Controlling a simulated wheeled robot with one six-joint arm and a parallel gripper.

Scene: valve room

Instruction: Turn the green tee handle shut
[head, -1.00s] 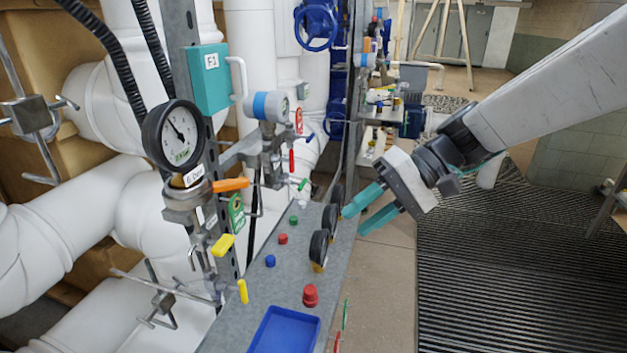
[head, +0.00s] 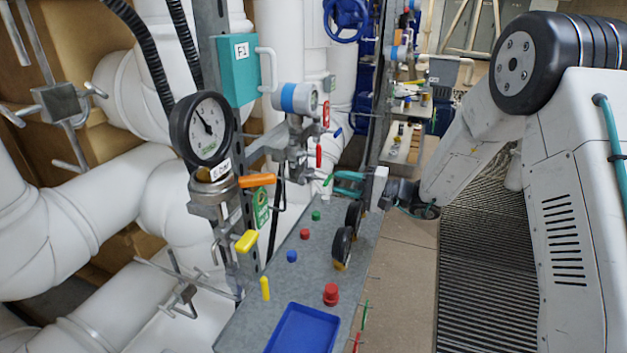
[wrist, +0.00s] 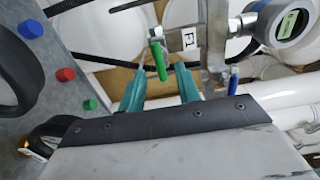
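The green tee handle (wrist: 158,60) hangs from a small metal valve stem in the wrist view. In the head view it is a small green bar (head: 327,181) just left of my fingertips. My gripper (head: 337,182) has two teal fingers, apart and empty, pointing left at the handle. In the wrist view my gripper (wrist: 159,72) has a finger on either side of the handle's lower end, with gaps on both sides. I cannot tell whether the handle is between the tips in depth or just beyond them.
A blue handle (wrist: 233,75) and a gauge (wrist: 292,25) are close right of my fingers in the wrist view. A red handle (head: 319,155) hangs nearby. Black wheels (head: 343,247), buttons (head: 331,293) and a blue tray (head: 300,330) are on the grey bench (head: 265,305).

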